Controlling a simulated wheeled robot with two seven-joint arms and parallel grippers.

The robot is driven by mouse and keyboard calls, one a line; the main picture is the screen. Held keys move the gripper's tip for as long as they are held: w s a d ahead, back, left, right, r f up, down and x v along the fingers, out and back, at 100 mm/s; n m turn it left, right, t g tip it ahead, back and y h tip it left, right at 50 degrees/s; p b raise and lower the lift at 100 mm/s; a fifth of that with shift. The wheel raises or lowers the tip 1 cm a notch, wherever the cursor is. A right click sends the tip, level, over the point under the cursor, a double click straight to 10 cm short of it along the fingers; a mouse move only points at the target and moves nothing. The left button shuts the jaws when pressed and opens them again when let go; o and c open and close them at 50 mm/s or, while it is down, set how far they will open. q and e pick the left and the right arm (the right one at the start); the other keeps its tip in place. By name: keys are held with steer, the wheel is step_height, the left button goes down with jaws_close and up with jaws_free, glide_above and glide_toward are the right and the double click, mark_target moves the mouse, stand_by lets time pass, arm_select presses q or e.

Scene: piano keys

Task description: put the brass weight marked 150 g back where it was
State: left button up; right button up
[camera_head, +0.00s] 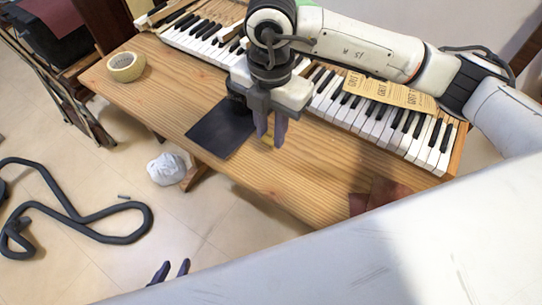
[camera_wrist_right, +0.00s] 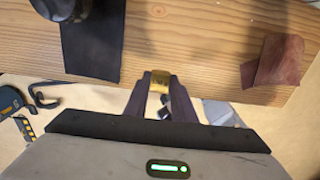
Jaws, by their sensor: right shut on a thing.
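The brass weight (camera_wrist_right: 160,80) is between the fingertips of my right gripper (camera_wrist_right: 160,84), which is shut on it in the right wrist view. I cannot read its marking. In the head view my right gripper (camera_head: 271,138) points down over the wooden desk, just right of the black mat (camera_head: 218,129), and the weight cannot be made out there. The mat also shows in the right wrist view (camera_wrist_right: 92,50), with a dark round object (camera_wrist_right: 60,6) at its far end. My left gripper (camera_head: 171,270) is low at the left, clear of the desk, its fingers apart and empty.
Piano keys (camera_head: 375,126) run along the back of the desk (camera_head: 180,92), with a printed paper (camera_head: 390,90) over them. A red-brown cloth or leather piece (camera_head: 378,195) lies near the right front edge. Bare wood lies between.

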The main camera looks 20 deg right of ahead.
mark_target(271, 162)
step_height(271, 162, down, 8)
steer(key=shift+f, duration=0.1)
stand_by(0.4)
steer(key=shift+f, duration=0.1)
steer(key=o, duration=1)
step_height(271, 162, up, 12)
steer(key=shift+r, duration=0.1)
